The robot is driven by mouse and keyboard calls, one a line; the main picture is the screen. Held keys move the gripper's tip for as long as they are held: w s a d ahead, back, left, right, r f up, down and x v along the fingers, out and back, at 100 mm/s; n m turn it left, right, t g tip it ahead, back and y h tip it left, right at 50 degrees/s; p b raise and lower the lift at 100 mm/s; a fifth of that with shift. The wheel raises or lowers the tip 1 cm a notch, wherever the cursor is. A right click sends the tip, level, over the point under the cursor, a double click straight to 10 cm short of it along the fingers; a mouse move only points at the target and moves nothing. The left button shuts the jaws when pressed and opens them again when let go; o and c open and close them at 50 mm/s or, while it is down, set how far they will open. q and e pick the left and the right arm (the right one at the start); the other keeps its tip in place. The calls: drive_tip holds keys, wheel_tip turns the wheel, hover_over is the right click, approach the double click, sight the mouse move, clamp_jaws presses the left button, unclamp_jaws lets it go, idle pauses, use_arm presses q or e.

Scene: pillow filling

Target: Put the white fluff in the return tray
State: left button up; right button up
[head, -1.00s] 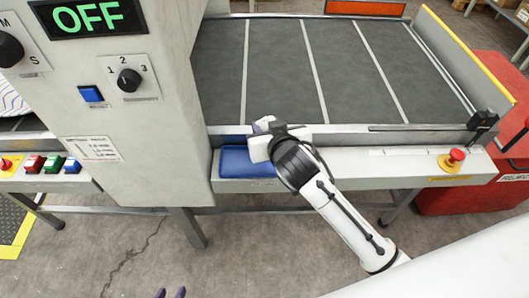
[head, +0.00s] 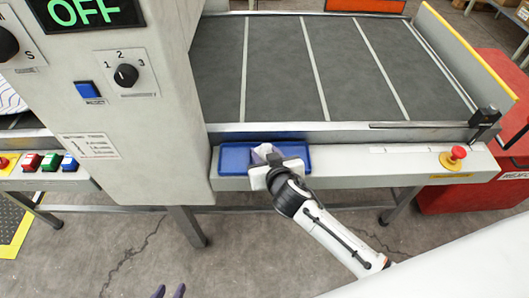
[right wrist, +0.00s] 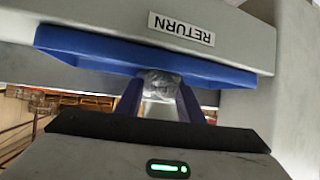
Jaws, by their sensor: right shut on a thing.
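The return tray is a shallow blue tray (head: 236,159) on the front ledge below the belt. Its underside and rim also show in the right wrist view (right wrist: 90,47), below a RETURN label. My right gripper (head: 268,156) is at the tray's front edge and partly covers it. Its purple fingers (right wrist: 160,98) are shut on the white fluff (right wrist: 158,82), a pale crumpled lump between the tips. In the head view the fluff (head: 262,150) shows against the tray; contact with the tray floor cannot be told.
A grey control cabinet (head: 125,140) stands directly left of the tray. The dark belt (head: 320,75) behind is empty. A red stop button (head: 457,153) sits right on the ledge, and a red bin (head: 460,200) stands far right.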

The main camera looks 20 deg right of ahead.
drive_tip(key=shift+f, duration=0.2)
drive_tip(key=o, duration=1)
drive_tip(key=shift+r, duration=0.2)
drive_tip(key=shift+s+r, duration=0.15)
drive_tip(key=shift+s, duration=0.05)
drive_tip(key=v, duration=1.1)
drive_tip(key=shift+s+p, duration=0.25)
drive_tip(key=shift+p, duration=0.15)
drive_tip(key=shift+r, duration=0.15)
